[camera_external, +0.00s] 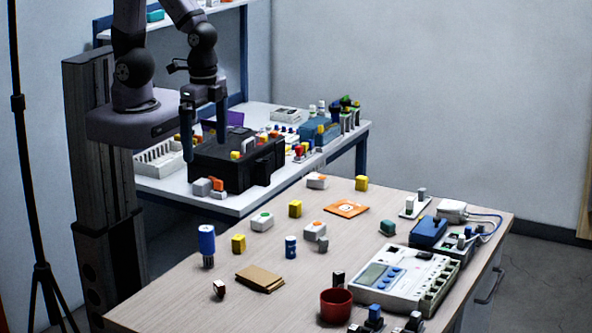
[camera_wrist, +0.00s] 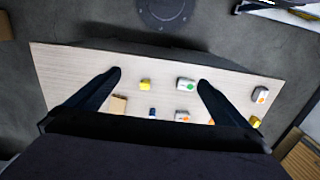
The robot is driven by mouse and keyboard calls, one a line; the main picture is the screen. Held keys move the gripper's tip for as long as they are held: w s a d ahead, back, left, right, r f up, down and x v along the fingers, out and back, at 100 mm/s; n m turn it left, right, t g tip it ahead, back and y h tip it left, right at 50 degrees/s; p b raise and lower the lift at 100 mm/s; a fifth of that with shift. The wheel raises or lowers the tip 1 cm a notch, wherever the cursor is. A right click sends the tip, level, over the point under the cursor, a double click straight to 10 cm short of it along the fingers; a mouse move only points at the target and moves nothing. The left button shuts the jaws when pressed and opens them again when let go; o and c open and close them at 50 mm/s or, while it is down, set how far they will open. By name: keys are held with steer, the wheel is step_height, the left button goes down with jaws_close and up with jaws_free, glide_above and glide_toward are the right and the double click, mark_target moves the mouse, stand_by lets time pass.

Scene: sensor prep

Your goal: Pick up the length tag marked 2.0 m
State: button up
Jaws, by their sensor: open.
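My gripper (camera_external: 205,150) is open and empty, hanging high at the upper left, in front of the back bench in the external view. In the wrist view my gripper's fingers (camera_wrist: 160,76) are spread wide above the wooden table, with nothing between them. No marking reading 2.0 m is legible in either view, so I cannot tell which thing is the tag. Small yellow blocks stand on the table: a near-left one (camera_external: 238,243), a middle one (camera_external: 295,208) and a far one (camera_external: 361,183). The wrist view shows a yellow block (camera_wrist: 145,85) beyond the fingertips.
The wooden table (camera_external: 185,290) also holds a blue cylinder (camera_external: 207,240), a brown pad (camera_external: 260,279), a red cup (camera_external: 336,305), white blocks (camera_external: 262,221) and a meter (camera_external: 400,277). A black box (camera_external: 235,165) sits on the back bench.

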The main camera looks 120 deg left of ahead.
stand_by(0.3)
steer(key=c, duration=1.5)
